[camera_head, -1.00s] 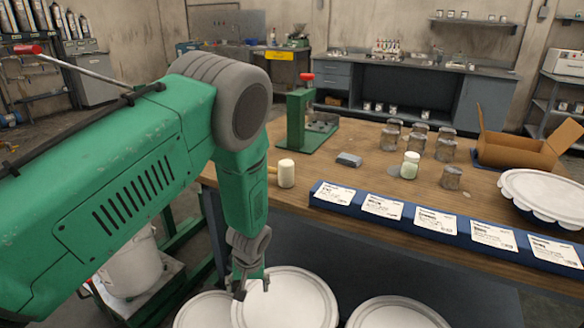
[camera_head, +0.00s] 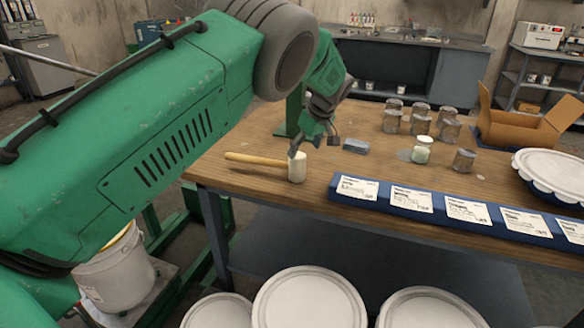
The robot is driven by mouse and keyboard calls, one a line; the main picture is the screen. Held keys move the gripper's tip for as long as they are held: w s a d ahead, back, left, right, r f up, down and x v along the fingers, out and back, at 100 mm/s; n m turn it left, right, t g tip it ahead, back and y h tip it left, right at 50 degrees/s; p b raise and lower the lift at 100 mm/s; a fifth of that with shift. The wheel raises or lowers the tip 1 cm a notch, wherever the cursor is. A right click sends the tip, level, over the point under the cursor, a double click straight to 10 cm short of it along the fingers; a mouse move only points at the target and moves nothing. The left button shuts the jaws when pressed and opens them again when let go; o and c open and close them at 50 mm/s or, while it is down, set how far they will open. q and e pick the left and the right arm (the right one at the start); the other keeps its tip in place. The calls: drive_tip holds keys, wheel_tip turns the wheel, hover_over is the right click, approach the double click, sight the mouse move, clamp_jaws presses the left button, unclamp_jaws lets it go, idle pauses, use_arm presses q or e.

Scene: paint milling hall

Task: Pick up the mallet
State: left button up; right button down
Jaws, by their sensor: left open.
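The mallet (camera_head: 297,168) lies on the wooden table near its front left edge. Its white cylindrical head is at the right end, and its light wooden handle (camera_head: 255,159) points left. My left gripper (camera_head: 312,148) is open and hangs just above and behind the mallet's head, fingers pointing down. I cannot tell whether a fingertip touches the head. My right gripper is not in view.
On the table (camera_head: 240,184) are a small grey-blue block (camera_head: 356,147), several glass jars (camera_head: 392,121), a blue label rack (camera_head: 410,208) and an open cardboard box (camera_head: 520,125). White-lidded buckets (camera_head: 308,298) stand below the front edge.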

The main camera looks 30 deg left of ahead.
sight(305, 160)
use_arm(q)
drive_tip(key=f, duration=0.3)
drive_tip(key=shift+w+f, duration=0.3)
drive_tip(key=shift+f, duration=0.05)
drive_tip(key=a+f, duration=0.1)
drive_tip(key=f, duration=0.1)
drive_tip(key=a+f, duration=0.3)
drive_tip(key=shift+w+f+b, duration=0.25)
drive_tip(key=shift+f+b, duration=0.1)
drive_tip(key=shift+d+r, duration=0.2)
drive_tip(key=shift+d, duration=0.4)
drive_tip(key=shift+d+r, duration=0.1)
drive_tip(key=c, duration=1.1)
clamp_jaws()
drive_tip(key=shift+a, duration=0.45)
drive_tip(key=shift+a+r, duration=0.1)
drive_tip(key=shift+r, duration=0.05)
drive_tip(key=r, duration=0.9)
drive_tip(key=shift+d+r+p, duration=0.2)
drive_tip(key=shift+p, duration=0.2)
